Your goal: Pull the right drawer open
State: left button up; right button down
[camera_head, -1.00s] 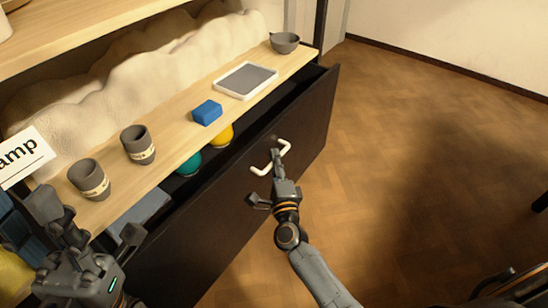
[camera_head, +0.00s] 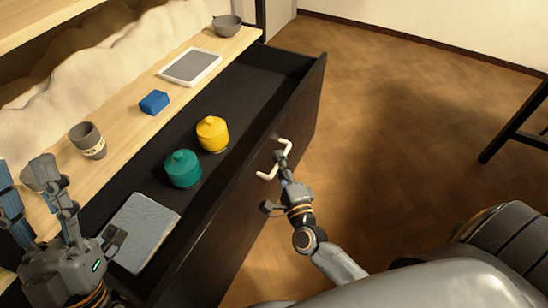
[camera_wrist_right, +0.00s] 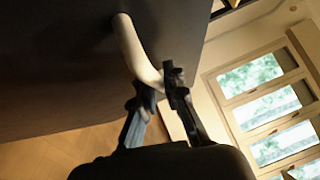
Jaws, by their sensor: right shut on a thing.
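The black right drawer (camera_head: 262,150) stands well open in the head view, its inside showing. My right gripper (camera_head: 283,165) is shut on the white drawer handle (camera_head: 267,175) on the drawer's front. In the right wrist view the handle (camera_wrist_right: 135,50) runs down between the fingers of the gripper (camera_wrist_right: 160,95). Inside the drawer are a yellow lidded jar (camera_head: 212,134), a teal lidded jar (camera_head: 183,169) and a grey flat item (camera_head: 143,230). My left gripper (camera_head: 50,195) is at the left, its fingers apart with nothing seen between them.
On the wooden shelf (camera_head: 120,125) above the drawer are a grey bowl (camera_head: 227,26), a white-rimmed tray (camera_head: 166,71), a blue block (camera_head: 154,102) and a grey cup (camera_head: 87,141). Another cup is partly hidden by my left gripper.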

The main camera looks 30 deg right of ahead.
jog(key=shift+f, duration=0.1)
jog(key=c, duration=1.4)
grip_release()
jog(key=shift+s, duration=0.1)
jog(key=s, duration=0.4)
jog(key=s+a+f, duration=0.1)
jog(key=s, duration=0.6)
jog(key=shift+s+a+f, duration=0.2)
jog(key=shift+s+a, duration=0.1)
jog(key=shift+s, duration=0.05)
